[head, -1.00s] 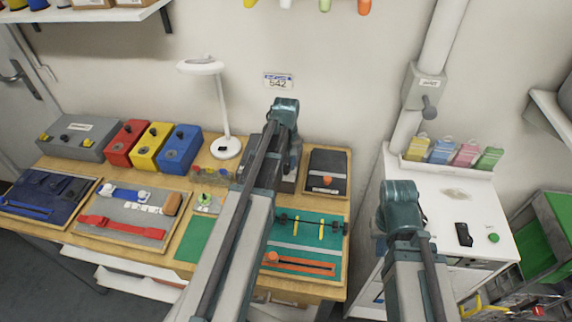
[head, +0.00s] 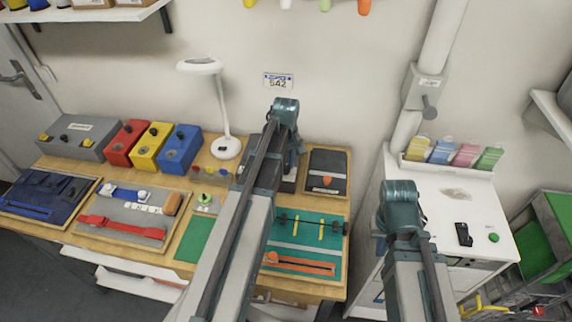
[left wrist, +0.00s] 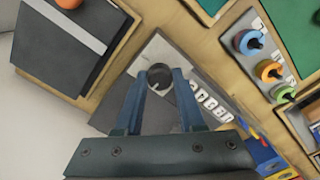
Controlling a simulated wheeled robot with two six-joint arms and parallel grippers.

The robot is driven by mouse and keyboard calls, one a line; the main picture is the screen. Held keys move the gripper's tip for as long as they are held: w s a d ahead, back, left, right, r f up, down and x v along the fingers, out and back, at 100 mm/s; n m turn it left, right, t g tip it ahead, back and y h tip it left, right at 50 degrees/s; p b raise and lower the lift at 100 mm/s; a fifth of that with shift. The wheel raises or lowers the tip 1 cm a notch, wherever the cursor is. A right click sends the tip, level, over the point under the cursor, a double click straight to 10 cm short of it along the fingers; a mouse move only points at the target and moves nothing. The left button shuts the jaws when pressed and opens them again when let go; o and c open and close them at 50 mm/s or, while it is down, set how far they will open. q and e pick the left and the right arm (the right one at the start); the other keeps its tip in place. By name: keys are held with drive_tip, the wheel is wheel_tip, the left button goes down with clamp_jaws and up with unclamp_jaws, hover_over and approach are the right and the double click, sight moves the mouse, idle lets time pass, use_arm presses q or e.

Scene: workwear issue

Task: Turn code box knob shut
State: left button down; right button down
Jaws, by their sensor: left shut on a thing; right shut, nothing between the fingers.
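In the head view my left gripper (head: 289,166) points down at the back of the bench, and my arm hides most of the code box. My right gripper (head: 382,246) is over the white cabinet's left side, away from the box. It is shut and empty, its fingers mostly hidden by the wrist.
A black tray with an orange knob (head: 327,181) lies just right of the code box. A lamp (head: 226,147) and red, yellow and blue boxes (head: 180,150) stand further left. The white cabinet (head: 450,215) is to the right.

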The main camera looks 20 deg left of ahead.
sight(286, 166)
use_arm(q)
drive_tip(key=c, duration=0.5)
unclamp_jaws()
wheel_tip(286, 166, up, 14)
drive_tip(key=p, duration=1.4)
drive_tip(key=shift+f, duration=0.1)
